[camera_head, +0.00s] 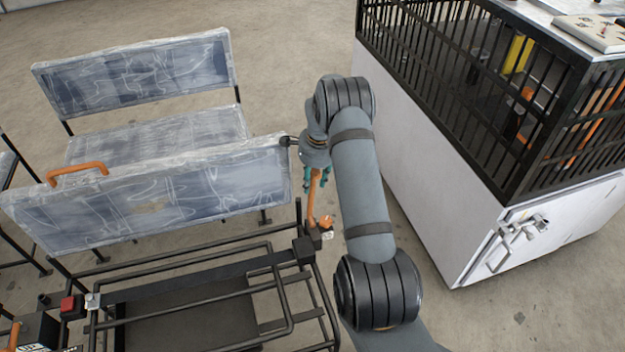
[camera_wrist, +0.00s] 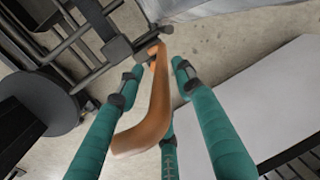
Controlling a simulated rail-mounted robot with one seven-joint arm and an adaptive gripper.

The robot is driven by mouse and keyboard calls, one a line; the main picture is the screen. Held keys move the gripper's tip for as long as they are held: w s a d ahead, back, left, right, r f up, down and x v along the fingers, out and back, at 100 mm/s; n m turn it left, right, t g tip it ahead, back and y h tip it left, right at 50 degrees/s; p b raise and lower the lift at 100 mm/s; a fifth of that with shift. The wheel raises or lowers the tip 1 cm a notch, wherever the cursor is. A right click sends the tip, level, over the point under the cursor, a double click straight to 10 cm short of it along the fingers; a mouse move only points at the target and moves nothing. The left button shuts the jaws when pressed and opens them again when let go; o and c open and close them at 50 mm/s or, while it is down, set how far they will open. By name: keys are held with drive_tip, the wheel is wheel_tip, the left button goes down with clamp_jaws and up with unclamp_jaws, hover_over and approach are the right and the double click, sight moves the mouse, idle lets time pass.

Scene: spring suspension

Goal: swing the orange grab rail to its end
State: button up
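The orange grab rail (camera_head: 313,196) stands at the right end of the black metal frame, just below my gripper (camera_head: 321,180) in the head view. In the wrist view the rail (camera_wrist: 150,112) is a curved orange bar running up between my teal fingers. My gripper (camera_wrist: 155,78) is open around it, with one finger to its left, one to its right and a third below. Gaps show between the rail and the left and right fingertips. Whether the third finger touches it I cannot tell. My arm and the fingers hide part of the rail in the head view.
Plastic-wrapped blue seats (camera_head: 150,195) stand left of my gripper, one with a fixed orange handle (camera_head: 78,171). The black tubular frame (camera_head: 200,285) lies in front. A white cabinet with a black cage (camera_head: 430,150) stands right. Bare floor shows between cabinet and frame.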

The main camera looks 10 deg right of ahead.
drive_tip(key=shift+w+f, duration=0.1)
drive_tip(key=shift+f, duration=0.05)
drive_tip(key=shift+c, duration=0.8)
clamp_jaws()
drive_tip(key=shift+a, duration=0.1)
